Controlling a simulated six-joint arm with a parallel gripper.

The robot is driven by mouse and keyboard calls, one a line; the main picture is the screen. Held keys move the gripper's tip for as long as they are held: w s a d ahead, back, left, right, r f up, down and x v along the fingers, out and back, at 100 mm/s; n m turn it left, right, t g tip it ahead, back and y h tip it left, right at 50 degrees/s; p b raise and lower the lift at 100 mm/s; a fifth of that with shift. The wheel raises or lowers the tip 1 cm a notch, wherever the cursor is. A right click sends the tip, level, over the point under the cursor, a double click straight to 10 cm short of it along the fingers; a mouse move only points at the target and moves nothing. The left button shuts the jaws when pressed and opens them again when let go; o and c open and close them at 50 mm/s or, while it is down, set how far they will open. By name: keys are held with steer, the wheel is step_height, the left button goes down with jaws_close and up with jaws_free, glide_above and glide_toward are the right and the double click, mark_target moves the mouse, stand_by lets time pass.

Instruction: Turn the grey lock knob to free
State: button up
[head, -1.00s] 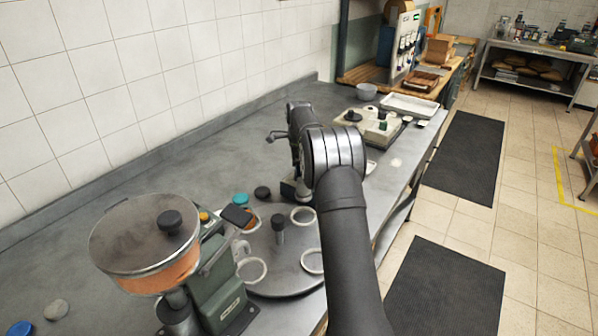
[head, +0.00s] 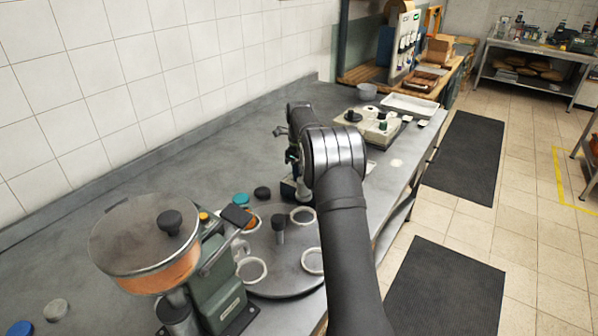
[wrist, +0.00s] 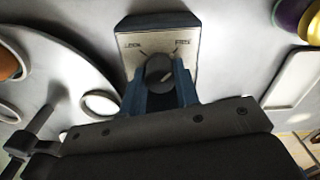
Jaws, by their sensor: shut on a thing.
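The grey lock knob (wrist: 159,68) sits on a pale plate (wrist: 130,42) on a dark base. The plate has a word at upper left that looks like LOCK and one at upper right that looks like FREE. My gripper (wrist: 160,88), with blue fingers, is shut on the knob from both sides. I cannot tell exactly where the knob's pointer aims. In the head view my arm hides most of the gripper, and the dark lock base (head: 290,188) shows only in part beside the turntable.
A round grey turntable (head: 283,282) with white rings stands close by; its edge also shows in the wrist view (wrist: 75,45). A green machine with an orange-filled bowl (head: 150,262) stands at front left. A cream unit (head: 372,128) and a white tray (head: 408,105) lie farther back.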

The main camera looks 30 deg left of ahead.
steer(key=o, duration=1)
steer(key=shift+c, duration=0.2)
step_height(320, 180, up, 17)
steer(key=shift+r, duration=0.2)
step_height(320, 180, down, 17)
steer(key=shift+f, duration=0.2)
stand_by(0.7)
steer(key=shift+r, duration=0.1)
